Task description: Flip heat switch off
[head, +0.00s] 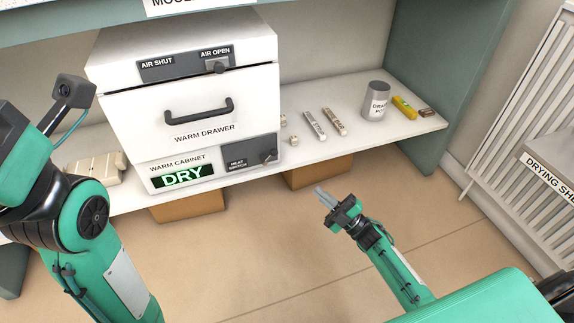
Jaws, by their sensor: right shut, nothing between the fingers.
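The warm drawer (200,128) above is closed. An air slider panel (186,65) sits higher up. A drying shelf (540,170) stands at right.

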